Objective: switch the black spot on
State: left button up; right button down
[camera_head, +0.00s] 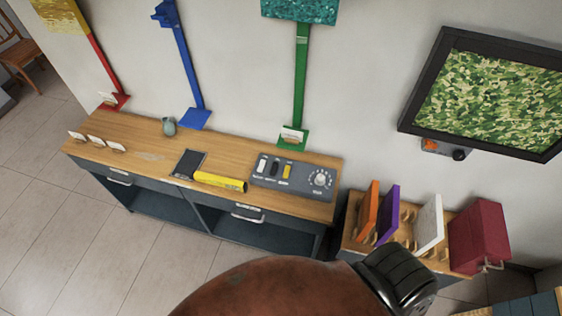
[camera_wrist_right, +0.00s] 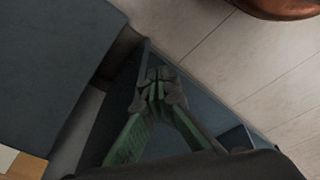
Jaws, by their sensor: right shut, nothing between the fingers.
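A grey control panel (camera_head: 258,182) lies on the right part of the wooden desk (camera_head: 150,150). It bears a white switch (camera_head: 262,165), a black switch (camera_head: 274,167), a yellow switch (camera_head: 287,171) and a round knob (camera_head: 320,179). The switch positions are too small to tell. No spot lamp can be made out clearly. My right gripper (camera_wrist_right: 157,88) is shut and empty in the right wrist view, above dark blue-grey surfaces. The panel does not show in that view, and neither gripper is seen in the head view.
A yellow cylinder (camera_head: 220,181) and a dark tablet (camera_head: 188,164) lie left of the panel. A rack with an orange board (camera_head: 368,209) and a dark red box (camera_head: 478,235) stands right of the desk. A brown rounded object (camera_head: 270,290) fills the bottom foreground.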

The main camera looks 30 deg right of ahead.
aim_at(275, 163)
jog(key=w+a+r+n+t, duration=0.1)
jog(key=w+r, duration=0.4)
jog(key=r, duration=0.8)
jog(key=w+r+t+p, duration=0.1)
jog(key=w+r, duration=0.4)
jog(key=r, duration=0.8)
jog(key=w+a+r+n+t, duration=0.15)
jog(key=w+r, duration=0.35)
jog(key=r, duration=0.8)
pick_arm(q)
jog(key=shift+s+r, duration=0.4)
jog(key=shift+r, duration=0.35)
pick_arm(e)
jog(key=w+d+r+n+t+y, duration=0.1)
jog(key=w+d+r+n+y, duration=0.1)
jog(key=w+r, duration=0.4)
jog(key=w+d+r+n+t+y, duration=0.2)
jog(key=w+d+r+n, duration=0.2)
jog(key=w+r, duration=0.3)
jog(key=w+d, duration=0.1)
jog(key=w, duration=0.3)
jog(key=shift+w+d+r, duration=0.15)
jog(key=shift+d+r, duration=0.05)
jog(key=shift+d, duration=0.15)
